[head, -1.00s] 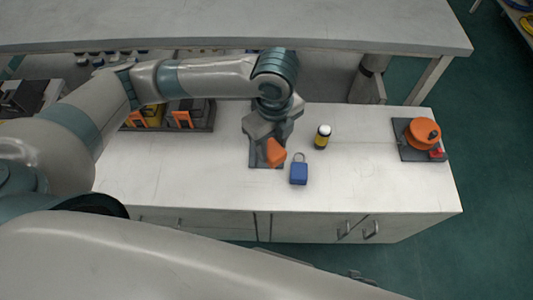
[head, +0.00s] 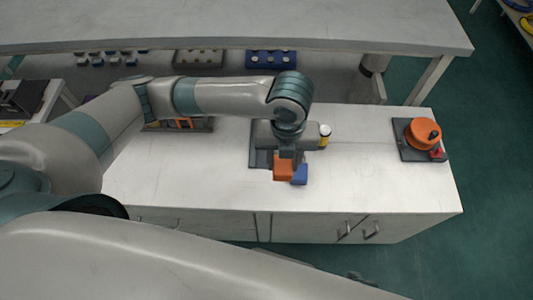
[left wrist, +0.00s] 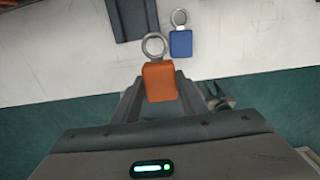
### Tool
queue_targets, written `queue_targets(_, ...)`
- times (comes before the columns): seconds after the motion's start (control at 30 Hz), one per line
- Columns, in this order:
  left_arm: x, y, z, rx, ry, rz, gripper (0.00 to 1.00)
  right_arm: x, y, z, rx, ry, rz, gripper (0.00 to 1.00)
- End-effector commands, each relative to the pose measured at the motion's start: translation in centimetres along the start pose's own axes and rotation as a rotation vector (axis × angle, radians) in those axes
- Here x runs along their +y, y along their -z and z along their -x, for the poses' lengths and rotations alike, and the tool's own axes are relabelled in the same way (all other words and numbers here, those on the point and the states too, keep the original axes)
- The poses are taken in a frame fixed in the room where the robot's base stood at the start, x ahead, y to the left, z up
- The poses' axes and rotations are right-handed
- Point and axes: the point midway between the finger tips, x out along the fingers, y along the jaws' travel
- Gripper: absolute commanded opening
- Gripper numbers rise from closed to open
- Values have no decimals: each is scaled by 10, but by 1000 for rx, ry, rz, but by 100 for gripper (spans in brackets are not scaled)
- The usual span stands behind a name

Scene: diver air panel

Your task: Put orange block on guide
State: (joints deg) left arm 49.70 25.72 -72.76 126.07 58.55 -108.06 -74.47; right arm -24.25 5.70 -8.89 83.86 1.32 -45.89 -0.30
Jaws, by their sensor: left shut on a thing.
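My left gripper (head: 285,156) is shut on the orange block (head: 283,170), which has a metal ring at its top. In the left wrist view the orange block (left wrist: 160,82) sits between the two fingers of the gripper (left wrist: 160,90). The dark grey plate, seemingly the guide (head: 262,158), lies on the bench, partly hidden by my gripper. The plate also shows at the top of the left wrist view (left wrist: 133,18), apart from the orange block. My right gripper is not in view.
A blue block (head: 300,174) with a ring lies close beside the orange block in the head view. A yellow and black jar with a white cap (head: 325,132) stands behind it. An orange reel on a plate (head: 421,130) sits at the right. The bench front is clear.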

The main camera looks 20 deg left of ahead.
Motion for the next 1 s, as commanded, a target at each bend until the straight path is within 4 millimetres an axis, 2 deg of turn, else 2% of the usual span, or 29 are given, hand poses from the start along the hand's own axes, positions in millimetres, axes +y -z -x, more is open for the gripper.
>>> queue_targets(0.37,3,-11,-5,-2,3,5,0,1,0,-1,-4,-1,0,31)
queue_targets(1.0,38,-95,-59,-2,2,6,0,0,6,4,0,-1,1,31)
